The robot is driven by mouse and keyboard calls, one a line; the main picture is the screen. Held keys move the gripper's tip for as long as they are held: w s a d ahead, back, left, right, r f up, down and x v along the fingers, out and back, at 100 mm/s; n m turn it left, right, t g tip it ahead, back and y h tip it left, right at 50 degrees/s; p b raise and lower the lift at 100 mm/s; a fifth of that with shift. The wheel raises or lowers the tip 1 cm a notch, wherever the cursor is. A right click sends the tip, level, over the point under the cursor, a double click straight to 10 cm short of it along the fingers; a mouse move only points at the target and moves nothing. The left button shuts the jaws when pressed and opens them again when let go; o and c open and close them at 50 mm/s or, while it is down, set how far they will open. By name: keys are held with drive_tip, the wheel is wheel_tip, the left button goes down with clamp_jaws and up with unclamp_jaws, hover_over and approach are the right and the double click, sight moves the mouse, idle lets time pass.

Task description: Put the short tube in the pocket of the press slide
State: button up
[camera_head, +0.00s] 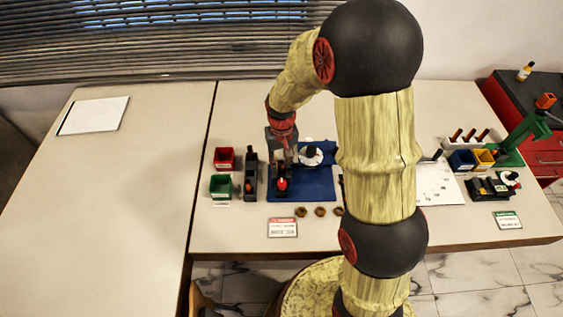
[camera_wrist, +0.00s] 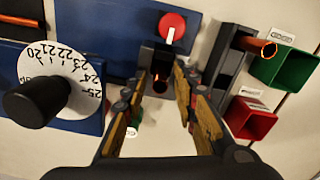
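My gripper (camera_wrist: 165,72) points down over the blue base plate (camera_head: 318,190), beside the white dial. In the wrist view its two fingers are apart, with a visible gap on each side of a small copper-coloured tube end (camera_wrist: 160,84). That end shows at a dark block (camera_wrist: 147,60), which I take to be the press slide; I cannot tell how deep the tube sits. Which tube is the short one is unclear. In the head view my gripper (camera_head: 284,155) partly hides the block.
A red knob (camera_head: 282,184) is at the plate's near side, and the dial (camera_head: 311,155) with a black knob is close right. Red (camera_head: 224,158) and green (camera_head: 221,186) bins stand left of the rack. The left table is mostly clear.

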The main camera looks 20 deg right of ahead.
drive_tip(key=c, duration=0.6)
clamp_jaws()
drive_tip(key=shift+s, duration=0.15)
drive_tip(key=o, duration=0.7)
unclamp_jaws()
drive_tip(key=shift+o, duration=0.7)
drive_tip(key=shift+r, duration=0.1)
wheel_tip(320, 180, up, 12)
